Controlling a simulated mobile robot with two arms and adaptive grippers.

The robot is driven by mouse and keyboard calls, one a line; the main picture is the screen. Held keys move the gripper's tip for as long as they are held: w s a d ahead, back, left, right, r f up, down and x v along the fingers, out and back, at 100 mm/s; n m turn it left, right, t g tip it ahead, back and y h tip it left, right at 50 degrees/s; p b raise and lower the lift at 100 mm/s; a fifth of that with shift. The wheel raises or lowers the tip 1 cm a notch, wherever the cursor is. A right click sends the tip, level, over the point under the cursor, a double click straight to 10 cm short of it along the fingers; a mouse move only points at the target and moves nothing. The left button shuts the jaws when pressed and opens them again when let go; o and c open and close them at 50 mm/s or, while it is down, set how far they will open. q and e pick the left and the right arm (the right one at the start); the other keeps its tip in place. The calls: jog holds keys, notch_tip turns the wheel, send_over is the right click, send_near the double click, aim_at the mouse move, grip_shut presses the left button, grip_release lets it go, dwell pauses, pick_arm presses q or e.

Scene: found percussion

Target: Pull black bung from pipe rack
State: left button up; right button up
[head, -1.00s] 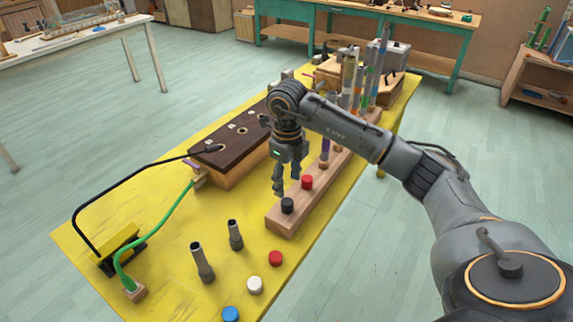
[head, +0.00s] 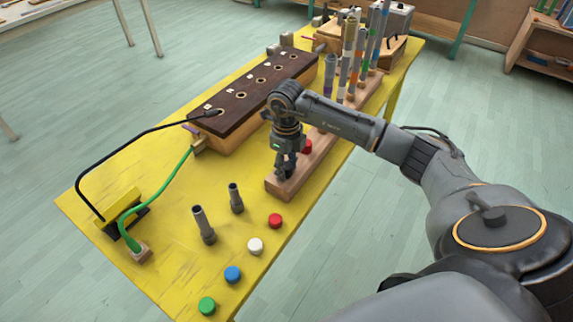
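The wooden pipe rack (head: 284,188) lies along the right side of the yellow table, with upright pipes toward its far end. My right gripper (head: 285,172) points down over the rack's near end, at the place of the black bung. The bung is largely hidden by the dark fingers, so I cannot tell whether they are closed on it. A red bung (head: 306,147) sits in the rack just behind the gripper. My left gripper is not in view.
Loose red (head: 275,221), white (head: 255,245), blue (head: 233,274) and green (head: 207,306) bungs lie in front of the rack. Two dark tubes (head: 204,226) stand nearby. A dark-topped box with holes (head: 250,89) stands left of the gripper. A black hose arches over the table's left.

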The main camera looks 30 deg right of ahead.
aim_at(287, 165)
grip_shut()
jog(key=shift+r, duration=0.15)
jog(key=shift+r+p, duration=1)
jog(key=shift+r, duration=0.35)
jog(key=shift+r, duration=0.15)
jog(key=shift+r+p, duration=0.9)
jog(key=shift+r, duration=0.45)
